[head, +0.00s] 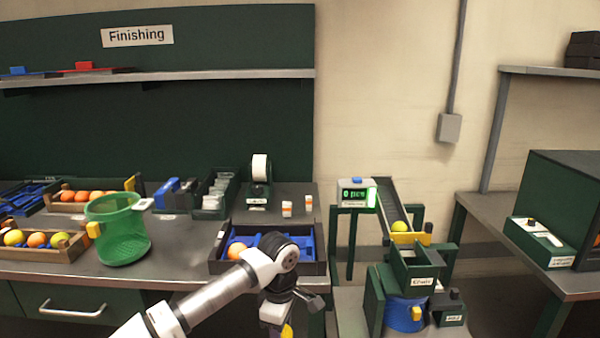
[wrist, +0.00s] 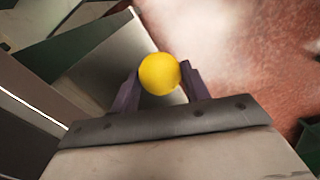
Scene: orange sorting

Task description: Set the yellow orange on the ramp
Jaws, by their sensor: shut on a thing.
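My gripper (wrist: 160,78) is shut on the yellow orange (wrist: 159,73), which sits between the two dark fingers in the wrist view. In the head view a small part of the yellow orange (head: 287,331) shows below my gripper at the bottom edge; my fingers are mostly hidden there. The ramp (head: 378,197) is a dark sloping chute to the right of my gripper and farther back. My gripper is apart from the ramp.
The counter display (head: 357,194) reads "0 pcs" beside the ramp. A green bin (head: 391,258) and a blue drum (head: 404,313) stand below. On the bench are a blue-lined tray (head: 310,268) with an orange, a green basket (head: 125,235) and a wooden crate (head: 48,254) of fruit.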

